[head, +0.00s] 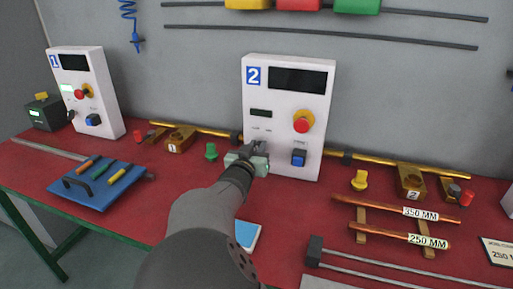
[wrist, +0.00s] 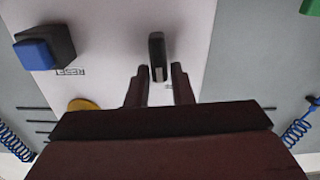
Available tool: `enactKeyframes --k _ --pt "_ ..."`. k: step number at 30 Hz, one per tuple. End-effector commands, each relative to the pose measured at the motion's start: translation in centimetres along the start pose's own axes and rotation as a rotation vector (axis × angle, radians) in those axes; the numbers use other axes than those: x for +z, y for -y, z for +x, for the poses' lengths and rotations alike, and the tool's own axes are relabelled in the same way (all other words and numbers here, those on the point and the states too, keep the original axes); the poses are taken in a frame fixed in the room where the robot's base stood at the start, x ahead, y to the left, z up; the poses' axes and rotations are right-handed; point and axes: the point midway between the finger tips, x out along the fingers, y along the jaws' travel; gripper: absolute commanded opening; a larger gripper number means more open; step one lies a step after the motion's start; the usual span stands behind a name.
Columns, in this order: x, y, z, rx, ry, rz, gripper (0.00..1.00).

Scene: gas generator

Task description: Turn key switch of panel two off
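Panel two (head: 288,75) is a white upright box with a blue "2" label, standing at the back of the red table. In the wrist view, its black key switch (wrist: 157,55) sticks out from the white face. My gripper (wrist: 158,80) is open, with one dark finger on each side of the key switch's near end; I cannot tell whether they touch it. In the head view, my gripper (head: 258,150) is at the panel's lower left and hides the key switch.
Panel two also has a red emergency button (head: 301,125) on a yellow base and a blue button (head: 298,157), which shows in the wrist view (wrist: 38,54). A green knob (head: 211,152) lies left of my gripper. Brass pipe (head: 375,161) runs along the back.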

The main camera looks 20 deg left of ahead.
Motion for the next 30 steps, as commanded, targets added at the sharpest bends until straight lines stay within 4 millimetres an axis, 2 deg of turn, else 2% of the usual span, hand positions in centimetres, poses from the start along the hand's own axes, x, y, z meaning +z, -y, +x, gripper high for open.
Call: enactKeyframes --k 1,2,10,15,24,30 --pt "0.0 0.0 0.0 0.0 0.0 0.0 0.06" --pt "0.0 0.0 0.0 0.0 0.0 0.0 0.0" --pt "-0.5 0.0 0.0 0.001 0.0 -0.036 0.0" --pt "-1.0 0.2 0.0 0.001 0.002 -0.169 0.0" --pt "-0.2 0.7 0.0 0.0 0.001 -0.418 0.0" --pt "0.1 0.8 0.0 0.0 -0.001 -0.454 0.0"
